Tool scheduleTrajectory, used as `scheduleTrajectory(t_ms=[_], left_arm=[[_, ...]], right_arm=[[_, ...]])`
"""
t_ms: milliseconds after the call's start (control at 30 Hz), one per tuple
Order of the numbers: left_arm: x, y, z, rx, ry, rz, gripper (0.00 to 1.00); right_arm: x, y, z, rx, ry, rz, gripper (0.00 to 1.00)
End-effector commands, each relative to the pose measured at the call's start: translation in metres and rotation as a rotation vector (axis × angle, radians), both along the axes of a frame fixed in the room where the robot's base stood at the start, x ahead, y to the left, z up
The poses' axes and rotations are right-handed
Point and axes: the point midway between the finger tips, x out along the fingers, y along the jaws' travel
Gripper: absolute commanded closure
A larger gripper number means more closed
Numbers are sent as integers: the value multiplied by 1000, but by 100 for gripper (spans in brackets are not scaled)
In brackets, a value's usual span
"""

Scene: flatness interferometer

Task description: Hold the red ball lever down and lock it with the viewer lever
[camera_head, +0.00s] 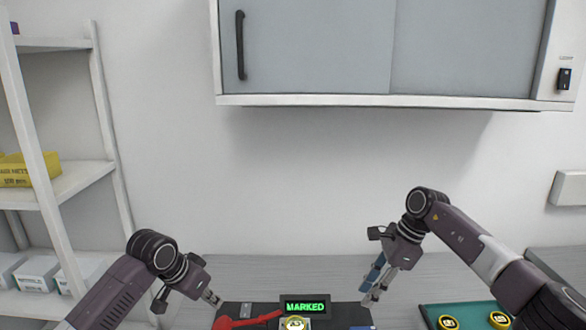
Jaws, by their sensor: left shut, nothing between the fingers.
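A dark instrument (240,308) sits at the bottom edge of the head view, partly cut off. A red lever with a rounded end (224,322) lies along its left side. My right gripper (371,295) points down by the instrument's right side. A blue piece (375,272) shows at its fingers; whether it is gripped is unclear. I cannot make out the viewer lever for certain.
A green tray (470,312) with yellow round pieces stands at the lower right, partly behind my right arm. A shelf (85,180) with a yellow box (22,172) stands at the left. A wall cabinet (370,100) hangs above. The grey worktop (280,268) behind the instrument is clear.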

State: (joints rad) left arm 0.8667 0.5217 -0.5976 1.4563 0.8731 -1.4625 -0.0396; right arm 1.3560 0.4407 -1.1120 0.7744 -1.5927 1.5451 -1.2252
Motion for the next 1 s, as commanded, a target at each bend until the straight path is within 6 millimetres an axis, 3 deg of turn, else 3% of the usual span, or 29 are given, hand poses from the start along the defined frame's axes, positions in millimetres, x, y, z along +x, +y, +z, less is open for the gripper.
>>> scheduleTrajectory(t_ms=[533,867,1000], left_arm=[[0,0,42,0,0,0,100],[0,0,42,0,0,0,100],[-6,-5,33,2,6,-8,100]], right_arm=[[0,0,47,0,0,0,72],[0,0,47,1,0,0,72],[0,23,38,55,-11,-4,72]])
